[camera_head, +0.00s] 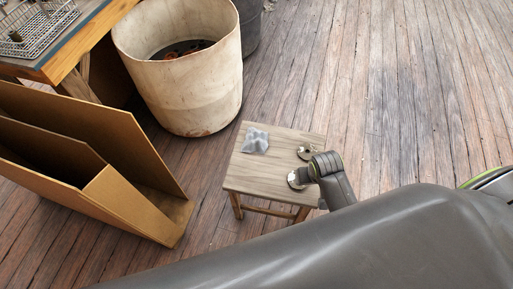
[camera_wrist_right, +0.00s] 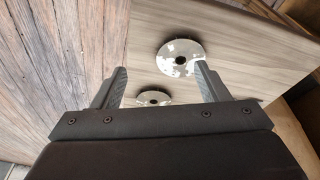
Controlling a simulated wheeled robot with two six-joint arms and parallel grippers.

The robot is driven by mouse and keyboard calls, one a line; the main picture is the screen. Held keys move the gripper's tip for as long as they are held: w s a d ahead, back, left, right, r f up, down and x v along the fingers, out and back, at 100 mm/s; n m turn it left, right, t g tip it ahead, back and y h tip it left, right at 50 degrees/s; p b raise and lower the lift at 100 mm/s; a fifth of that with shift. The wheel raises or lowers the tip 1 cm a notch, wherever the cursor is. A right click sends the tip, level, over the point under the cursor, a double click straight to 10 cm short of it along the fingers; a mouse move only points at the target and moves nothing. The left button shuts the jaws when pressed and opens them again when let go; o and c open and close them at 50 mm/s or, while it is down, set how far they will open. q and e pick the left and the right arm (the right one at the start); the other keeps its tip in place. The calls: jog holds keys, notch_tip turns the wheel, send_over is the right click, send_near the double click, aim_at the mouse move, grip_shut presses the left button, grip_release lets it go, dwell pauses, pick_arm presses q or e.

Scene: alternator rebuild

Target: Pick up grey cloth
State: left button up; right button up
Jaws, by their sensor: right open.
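The grey cloth (camera_head: 256,141) lies crumpled on the far left part of the top of a small wooden stool (camera_head: 246,175) in the head view. I cannot make out the cloth in the right wrist view. My right arm reaches over the near right part of the stool, to the right of the cloth and apart from it. In the right wrist view my right gripper (camera_wrist_right: 158,80) is open and empty, its two fingers spread above the stool top. My left gripper is not in view.
The plank floor at right is clear.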

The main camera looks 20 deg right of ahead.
jog(key=w+a+r+m+b, duration=0.1)
jog(key=w+a+r, duration=0.25)
jog(key=w, duration=0.35)
jog(key=w+a+r+m+b, duration=0.1)
jog(key=w+a+r+b, duration=0.1)
jog(key=w+a, duration=0.35)
jog(key=m+g, duration=0.1)
send_near(256, 137)
jog(key=f+b, duration=0.1)
jog(key=b, duration=0.1)
jog(key=f+b, duration=0.1)
jog(key=b, duration=0.1)
jog(key=shift+w+a+f, duration=0.1)
jog(key=shift+w+f, duration=0.2)
jog(key=shift+f, duration=0.35)
jog(key=f+b, duration=0.1)
jog(key=f, duration=0.1)
jog(key=d+f+b, duration=0.1)
jog(key=f, duration=0.1)
jog(key=shift+w+f, duration=0.1)
jog(key=shift+w, duration=0.15)
jog(key=shift+w+f, duration=0.1)
jog(key=shift+f, duration=0.4)
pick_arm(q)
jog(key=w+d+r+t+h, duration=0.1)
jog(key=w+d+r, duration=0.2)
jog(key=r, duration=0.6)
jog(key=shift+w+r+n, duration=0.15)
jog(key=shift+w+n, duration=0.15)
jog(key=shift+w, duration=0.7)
